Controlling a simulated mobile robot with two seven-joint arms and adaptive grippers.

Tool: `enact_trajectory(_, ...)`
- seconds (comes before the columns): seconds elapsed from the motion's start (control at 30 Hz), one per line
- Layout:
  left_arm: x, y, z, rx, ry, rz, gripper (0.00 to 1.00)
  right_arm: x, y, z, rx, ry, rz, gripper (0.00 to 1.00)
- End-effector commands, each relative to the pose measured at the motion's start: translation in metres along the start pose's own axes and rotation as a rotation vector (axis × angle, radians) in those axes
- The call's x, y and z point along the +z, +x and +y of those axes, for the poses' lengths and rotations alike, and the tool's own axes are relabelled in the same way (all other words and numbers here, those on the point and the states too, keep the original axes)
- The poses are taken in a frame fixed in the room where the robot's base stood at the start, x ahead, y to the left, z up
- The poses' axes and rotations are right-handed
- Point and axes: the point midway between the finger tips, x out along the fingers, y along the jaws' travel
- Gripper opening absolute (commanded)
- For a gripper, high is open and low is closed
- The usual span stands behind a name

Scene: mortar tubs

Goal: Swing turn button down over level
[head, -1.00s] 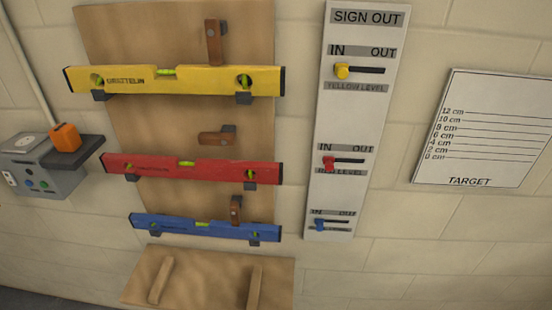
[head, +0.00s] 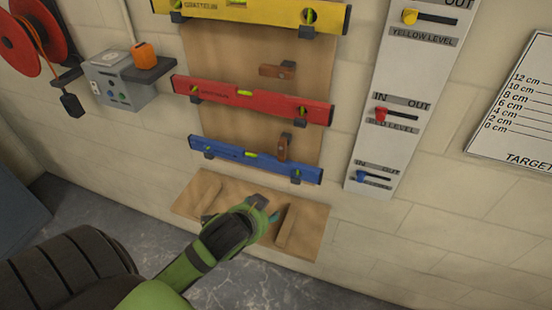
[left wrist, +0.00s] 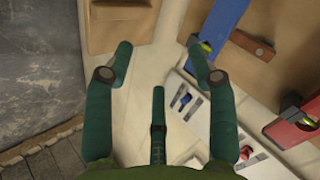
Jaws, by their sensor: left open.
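The red level (head: 250,99) lies on its wall brackets, with a brown wooden turn button (head: 271,71) lying horizontal on the board above it. The blue level (head: 240,155) hangs below; its turn button (head: 283,148) points down, its lower end over the level. In the left wrist view the blue level (left wrist: 222,22), its turn button (left wrist: 247,43) and part of the red level (left wrist: 290,130) show at the right. The yellow level (head: 270,12) is cut by the top edge. My left gripper (head: 266,208) is open and empty, below the blue level; its fingers show in the left wrist view (left wrist: 160,62).
A wooden panel with two slanted bars (head: 250,232) is below, behind my left gripper. The sign-out board (head: 398,95) with sliders is right of the levels, the target sheet (head: 520,110) farther right. A grey box (head: 112,85), an orange block (head: 145,55) and a red reel (head: 35,35) are left.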

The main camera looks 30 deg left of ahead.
Motion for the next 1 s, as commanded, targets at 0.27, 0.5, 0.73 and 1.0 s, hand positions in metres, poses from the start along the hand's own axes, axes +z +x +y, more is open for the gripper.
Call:
enact_trajectory(0.27,-0.128,-0.074,-0.179,-0.584,0.552,0.295,0.57,0.003,0.0,-0.003,-0.003,0.002,-0.003,0.67)
enact_trajectory(0.5,-0.161,-0.102,-0.216,-0.748,0.698,0.331,0.57,-0.015,-0.003,-0.013,-0.016,0.006,0.025,0.67)
enact_trajectory(0.73,-0.178,-0.08,-0.234,-0.746,0.694,0.329,0.57,-0.015,-0.015,-0.014,-0.018,0.004,0.025,0.67)
enact_trajectory(1.0,-0.191,-0.058,-0.246,-0.743,0.693,0.331,0.57,-0.013,-0.024,-0.009,-0.013,0.001,0.02,0.67)
